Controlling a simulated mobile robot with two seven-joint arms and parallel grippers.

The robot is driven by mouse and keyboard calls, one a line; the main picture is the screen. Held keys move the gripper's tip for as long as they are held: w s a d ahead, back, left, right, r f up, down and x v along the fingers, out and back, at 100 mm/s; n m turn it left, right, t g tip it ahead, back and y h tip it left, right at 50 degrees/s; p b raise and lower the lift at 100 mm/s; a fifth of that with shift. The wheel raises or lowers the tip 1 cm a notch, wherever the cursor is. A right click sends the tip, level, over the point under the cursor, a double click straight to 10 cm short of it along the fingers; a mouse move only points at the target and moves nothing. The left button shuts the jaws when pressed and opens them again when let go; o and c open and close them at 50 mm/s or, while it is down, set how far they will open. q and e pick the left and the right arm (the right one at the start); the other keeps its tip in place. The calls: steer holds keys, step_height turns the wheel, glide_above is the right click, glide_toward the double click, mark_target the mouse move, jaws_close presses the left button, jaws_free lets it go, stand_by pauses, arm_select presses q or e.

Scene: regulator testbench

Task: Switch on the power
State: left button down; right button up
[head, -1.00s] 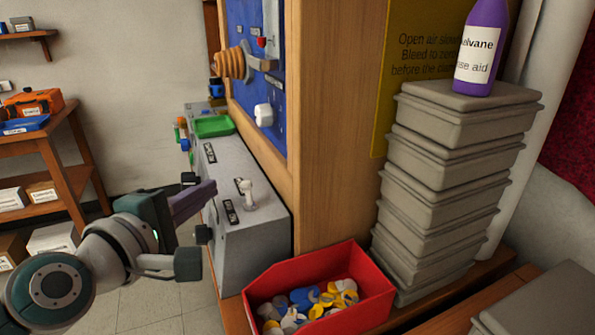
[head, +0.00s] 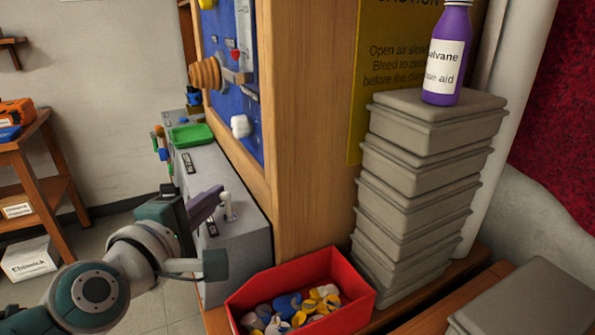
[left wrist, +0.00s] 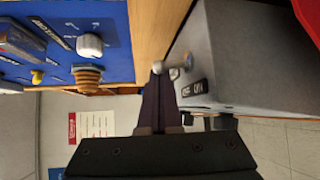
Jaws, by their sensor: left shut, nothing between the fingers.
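The grey power box (head: 240,240) stands beside the wooden panel, with a pale toggle lever (head: 228,208) on its top and small black labels (head: 212,229) near it. My left gripper (head: 213,197) is shut and empty, its dark purple fingers beside the lever on its left. In the left wrist view, the shut fingertips (left wrist: 158,78) are right at the lever's end (left wrist: 172,66); I cannot tell whether they touch. The labels (left wrist: 194,88) show there on the box, too small to read surely. My right gripper is not in view.
A red bin (head: 298,292) of coloured caps stands in front of the box. Stacked grey crates (head: 415,180) carry a purple bottle (head: 446,55). A blue panel (head: 222,75) with a tan ribbed knob (head: 204,74) and a white knob (head: 240,126) rises behind. A green tray (head: 191,135) lies farther back.

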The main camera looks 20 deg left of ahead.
arm_select(q)
steer(key=shift+f+b, duration=0.15)
steer(key=shift+b, duration=0.4)
steer(key=shift+t, duration=0.3)
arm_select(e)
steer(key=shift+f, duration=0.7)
